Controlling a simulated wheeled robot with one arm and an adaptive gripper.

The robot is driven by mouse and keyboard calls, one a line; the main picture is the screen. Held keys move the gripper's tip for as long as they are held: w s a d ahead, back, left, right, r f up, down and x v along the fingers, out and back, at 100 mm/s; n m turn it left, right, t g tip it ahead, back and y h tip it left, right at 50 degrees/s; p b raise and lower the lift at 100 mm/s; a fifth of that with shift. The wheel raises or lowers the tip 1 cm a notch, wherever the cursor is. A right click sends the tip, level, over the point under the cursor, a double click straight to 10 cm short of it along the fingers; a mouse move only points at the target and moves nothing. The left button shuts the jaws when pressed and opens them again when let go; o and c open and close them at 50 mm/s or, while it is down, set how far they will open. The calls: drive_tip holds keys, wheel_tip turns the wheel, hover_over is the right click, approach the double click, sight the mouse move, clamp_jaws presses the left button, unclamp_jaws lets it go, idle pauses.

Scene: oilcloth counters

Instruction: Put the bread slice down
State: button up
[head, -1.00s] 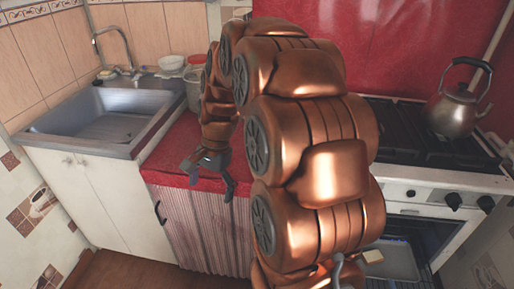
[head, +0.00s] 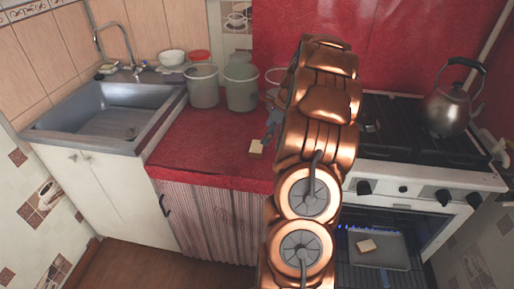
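A small pale bread slice (head: 256,148) shows at the red counter (head: 205,145), just left of my arm. My gripper (head: 268,134) is partly hidden behind my copper arm. Its grey finger part reaches down close to the upper right of this slice. I cannot tell whether it touches or grips the slice, or whether the slice rests on the counter. Another bread slice (head: 366,246) lies on a metal tray (head: 397,254) in the open oven.
Two buckets (head: 202,85) (head: 242,88) stand at the back of the counter, beside the sink (head: 105,110). A kettle (head: 447,108) stands on the stove (head: 412,125) at right. The counter's front left is clear.

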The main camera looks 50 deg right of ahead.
sight(257, 146)
drive_tip(key=shift+a+p+x, duration=0.1)
drive_tip(key=shift+p+x, duration=0.2)
drive_tip(key=shift+x, duration=1.35)
drive_tip(key=shift+a+p+x, duration=0.15)
drive_tip(key=shift+p+x, duration=0.15)
drive_tip(key=shift+x, duration=1.35)
drive_tip(key=shift+w+r, duration=0.15)
drive_tip(key=c, duration=1)
drive_tip(key=shift+o, duration=0.2)
drive_tip(key=shift+r, duration=0.1)
